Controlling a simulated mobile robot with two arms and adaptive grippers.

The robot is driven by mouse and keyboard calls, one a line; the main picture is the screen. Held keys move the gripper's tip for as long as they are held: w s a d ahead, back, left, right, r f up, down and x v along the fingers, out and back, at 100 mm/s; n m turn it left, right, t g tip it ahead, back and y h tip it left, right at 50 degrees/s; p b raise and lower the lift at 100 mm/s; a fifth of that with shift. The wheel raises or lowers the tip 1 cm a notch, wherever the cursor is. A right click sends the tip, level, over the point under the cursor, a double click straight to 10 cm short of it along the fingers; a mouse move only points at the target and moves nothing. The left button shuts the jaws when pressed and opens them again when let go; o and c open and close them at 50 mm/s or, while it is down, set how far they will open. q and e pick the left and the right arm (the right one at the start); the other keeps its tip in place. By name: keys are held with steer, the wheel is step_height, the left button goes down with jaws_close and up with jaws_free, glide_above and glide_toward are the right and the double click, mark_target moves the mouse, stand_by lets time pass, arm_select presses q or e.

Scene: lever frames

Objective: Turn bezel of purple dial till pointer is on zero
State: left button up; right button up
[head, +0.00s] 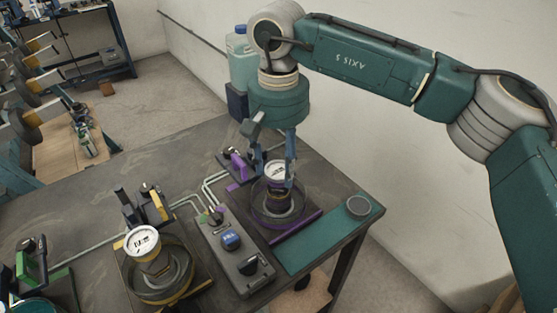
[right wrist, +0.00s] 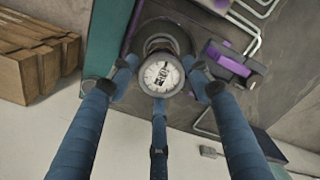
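The purple dial (head: 276,171) has a white round face and stands on a dark base with a purple edge, at the table's right part in the head view. In the right wrist view its face (right wrist: 160,78) shows dark markings; the pointer and the zero are too small to read. My right gripper (head: 277,178) points down over the dial. In the right wrist view its blue fingers are spread around the dial, one at each side and one below, with small gaps at the sides. Whether the lower finger touches cannot be told. My left gripper is not in view.
A yellow dial (head: 143,241) stands to the left, and a grey control box (head: 235,250) with a blue knob lies between. A purple lever (head: 237,165) is close behind the purple dial. A teal mat (head: 325,240) with a small round dish (head: 358,206) lies to the right.

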mark_target(277, 173)
steer(key=shift+o, duration=1.4)
steer(key=shift+s+a+f, duration=0.1)
steer(key=shift+s+f, duration=0.05)
steer(key=shift+s, duration=0.15)
steer(key=shift+s+r, duration=0.1)
steer(key=shift+r, duration=0.1)
steer(key=shift+w+r, duration=0.15)
steer(key=shift+w, duration=0.05)
step_height(277, 173, up, 12)
steer(key=shift+s, duration=0.15)
steer(key=shift+f, duration=0.2)
